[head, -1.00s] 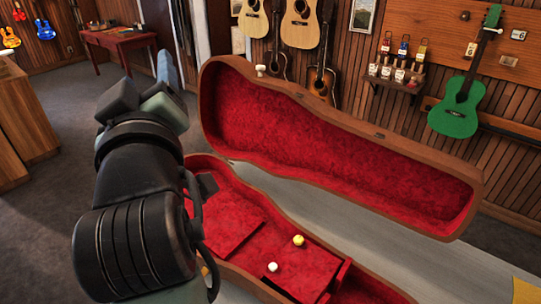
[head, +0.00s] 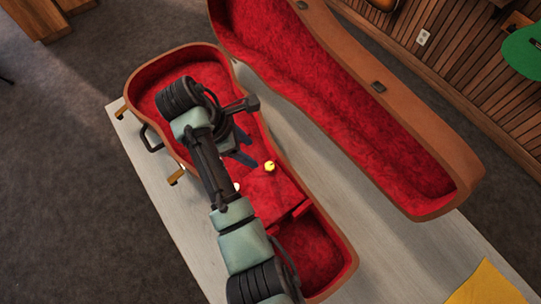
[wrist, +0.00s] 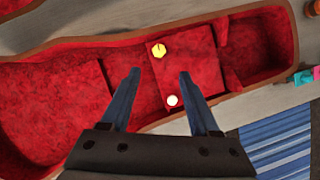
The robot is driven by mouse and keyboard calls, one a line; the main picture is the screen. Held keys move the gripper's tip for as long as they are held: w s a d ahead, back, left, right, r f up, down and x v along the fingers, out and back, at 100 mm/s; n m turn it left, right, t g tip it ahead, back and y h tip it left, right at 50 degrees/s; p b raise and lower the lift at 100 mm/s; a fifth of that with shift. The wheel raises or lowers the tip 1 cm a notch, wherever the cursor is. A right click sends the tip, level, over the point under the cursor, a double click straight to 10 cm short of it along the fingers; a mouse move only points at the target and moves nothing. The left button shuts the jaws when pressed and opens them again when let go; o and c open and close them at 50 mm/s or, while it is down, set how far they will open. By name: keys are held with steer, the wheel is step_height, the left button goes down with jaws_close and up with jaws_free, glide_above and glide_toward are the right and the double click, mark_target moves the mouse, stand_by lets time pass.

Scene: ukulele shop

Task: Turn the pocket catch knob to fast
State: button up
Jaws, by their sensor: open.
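An open instrument case (head: 345,250) with red lining lies on a pale table. A red pocket lid (head: 283,192) inside it bears a yellow knob (head: 270,166) and a round white knob (head: 237,187), the white one partly hidden by my arm. In the wrist view the yellow knob (wrist: 159,50) has a dark line on its face, and the white knob (wrist: 172,100) sits nearer the hinge-free side. I cannot read any marking by them. My gripper (head: 246,147) is open and empty above the case; in the wrist view both knobs lie between or just beyond its fingers (wrist: 160,72).
The raised case lid (head: 335,85) stands behind the case. Brass latches (head: 176,177) and a dark handle (head: 150,138) project from the near side. A yellow cloth (head: 487,285) lies at the table's right. Bare table (head: 175,225) shows in front of the case.

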mark_target(269, 166)
steer(key=p+x, duration=0.1)
steer(key=x, duration=1)
steer(key=shift+w+r, duration=0.1)
steer(key=shift+c, duration=0.4)
jaws_close()
